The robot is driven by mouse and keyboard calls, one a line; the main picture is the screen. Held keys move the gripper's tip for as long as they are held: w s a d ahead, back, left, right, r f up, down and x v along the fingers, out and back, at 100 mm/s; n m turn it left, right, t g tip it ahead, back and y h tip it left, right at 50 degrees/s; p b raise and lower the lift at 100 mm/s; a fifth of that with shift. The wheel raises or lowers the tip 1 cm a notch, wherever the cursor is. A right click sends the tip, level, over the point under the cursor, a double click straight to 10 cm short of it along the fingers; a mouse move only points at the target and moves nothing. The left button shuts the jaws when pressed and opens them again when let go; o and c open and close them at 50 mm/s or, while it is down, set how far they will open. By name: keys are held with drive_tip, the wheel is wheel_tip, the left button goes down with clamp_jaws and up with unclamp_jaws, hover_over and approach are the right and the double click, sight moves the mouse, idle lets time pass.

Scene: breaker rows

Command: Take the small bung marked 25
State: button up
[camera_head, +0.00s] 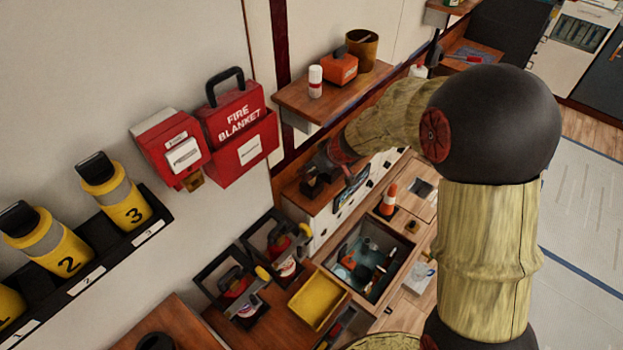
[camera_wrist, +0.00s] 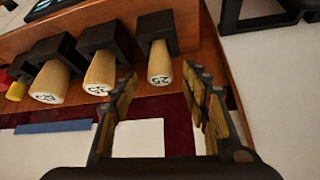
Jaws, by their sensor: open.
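In the wrist view, a row of pale wooden bungs sits in black holders along a wooden shelf edge. The narrowest, rightmost bung (camera_wrist: 160,64) has a mark on its end that looks like 25. The bung left of it (camera_wrist: 101,72) is wider, and its mark is hard to read. A wider bung (camera_wrist: 50,82) further left has a mark that I cannot read surely. My gripper (camera_wrist: 160,78) is open and empty, its fingertips to either side of the rightmost bung's marked end. I cannot tell whether they touch it. In the head view I cannot make out the bungs.
A yellow piece (camera_wrist: 16,90) stands at the row's left end. In the head view, a shelf (camera_head: 305,101) with an orange box (camera_head: 340,68) and a white bottle (camera_head: 315,82) is beside my arm. A yellow tray (camera_head: 318,302) lies lower down.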

drive_tip(key=x, duration=0.2)
drive_tip(key=shift+w+a+f, duration=0.1)
drive_tip(key=shift+f, duration=0.15)
drive_tip(key=c, duration=0.3)
drive_tip(key=c, duration=0.8)
